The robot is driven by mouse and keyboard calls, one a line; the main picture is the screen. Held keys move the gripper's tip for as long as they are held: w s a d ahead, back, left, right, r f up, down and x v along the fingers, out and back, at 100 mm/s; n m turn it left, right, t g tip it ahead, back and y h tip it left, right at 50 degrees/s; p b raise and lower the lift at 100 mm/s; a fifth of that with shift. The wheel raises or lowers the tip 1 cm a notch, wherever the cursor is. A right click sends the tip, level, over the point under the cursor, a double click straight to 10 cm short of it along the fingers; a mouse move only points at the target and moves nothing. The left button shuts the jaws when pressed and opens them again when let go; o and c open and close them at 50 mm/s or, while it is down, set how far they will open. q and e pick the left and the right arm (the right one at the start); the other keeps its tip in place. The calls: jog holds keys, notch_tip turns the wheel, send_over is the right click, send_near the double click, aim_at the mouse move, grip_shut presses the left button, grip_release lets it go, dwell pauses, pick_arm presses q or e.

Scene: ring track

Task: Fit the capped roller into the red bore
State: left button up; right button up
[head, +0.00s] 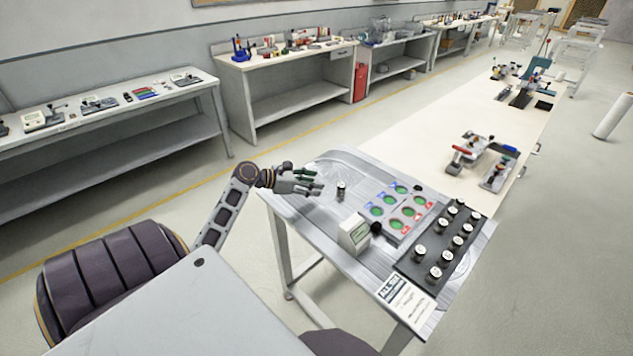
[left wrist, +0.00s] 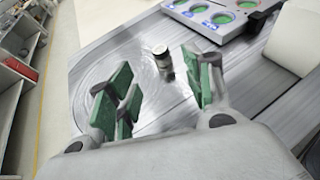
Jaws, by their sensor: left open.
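A small dark roller with a pale cap (head: 341,191) stands upright and alone on the metal table's left part. In the left wrist view the same roller (left wrist: 162,62) stands just beyond my fingertips, roughly between them and not touched. My left gripper (head: 316,181) is open and empty, just left of the roller; its green finger pads (left wrist: 160,88) show in the left wrist view. A grey bore plate (head: 396,208) has several round bores with green insides, some with blue rims and some with red rims (head: 408,212). My right gripper is not in view.
A black rack (head: 439,251) with several white-capped rollers stands at the table's right. A white box (head: 353,234) and a dark knob (head: 376,228) sit in front of the bore plate. A printed card (head: 407,297) lies at the near edge. The metal around the lone roller is clear.

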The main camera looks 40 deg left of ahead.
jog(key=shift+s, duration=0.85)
pick_arm(q)
jog(key=shift+o, duration=0.6)
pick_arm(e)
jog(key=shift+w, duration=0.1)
